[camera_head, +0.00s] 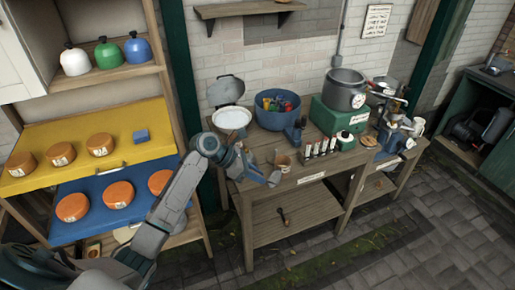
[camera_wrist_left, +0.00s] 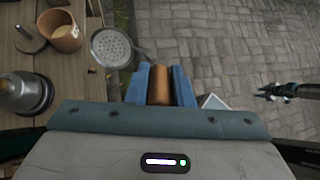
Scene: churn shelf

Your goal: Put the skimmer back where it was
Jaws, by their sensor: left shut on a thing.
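The skimmer shows in the left wrist view as a round perforated metal disc (camera_wrist_left: 112,47) with a brown handle (camera_wrist_left: 160,84). My left gripper (camera_wrist_left: 160,86) is shut on that handle, with its blue fingers on both sides. In the head view the left gripper (camera_head: 271,180) is at the front left edge of the wooden workbench (camera_head: 312,178). I cannot make out the skimmer clearly in the head view. What seems to be my right gripper (camera_wrist_left: 268,92) is small at the right of the left wrist view; its opening is unclear.
A tan cup (camera_head: 283,163) stands on the bench close to the left gripper; the wrist view also shows it (camera_wrist_left: 65,35). A blue tub (camera_head: 276,117), a large pot (camera_head: 345,92) and small bottles stand behind. The lower shelf (camera_head: 305,220) holds a dark tool. Paved floor lies in front.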

